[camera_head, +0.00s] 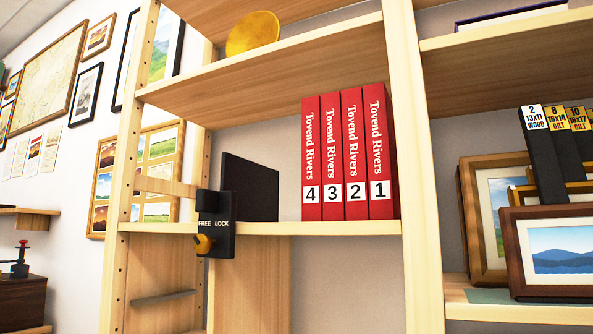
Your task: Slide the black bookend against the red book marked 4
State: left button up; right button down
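The black bookend (252,188) stands upright on the wooden shelf (345,228), left of the books. The red book marked 4 (312,160) is the leftmost of a row of upright red books, with a gap between it and the bookend. A black plate reading FREE and LOCK (222,235) sits at the shelf's front edge, below and in front of the bookend. It carries an orange knob (203,244) on the FREE side; its exact setting is hard to tell. Neither of my grippers is in view.
A yellow disc (252,33) is on the shelf above. Framed prints (560,254) and black binders stand in the right bay.

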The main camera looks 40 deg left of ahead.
aim_at(250, 191)
jog(key=j, duration=0.6)
jog(key=k+j, duration=0.15)
jog(key=j, duration=1.05)
jog(key=k, duration=0.05)
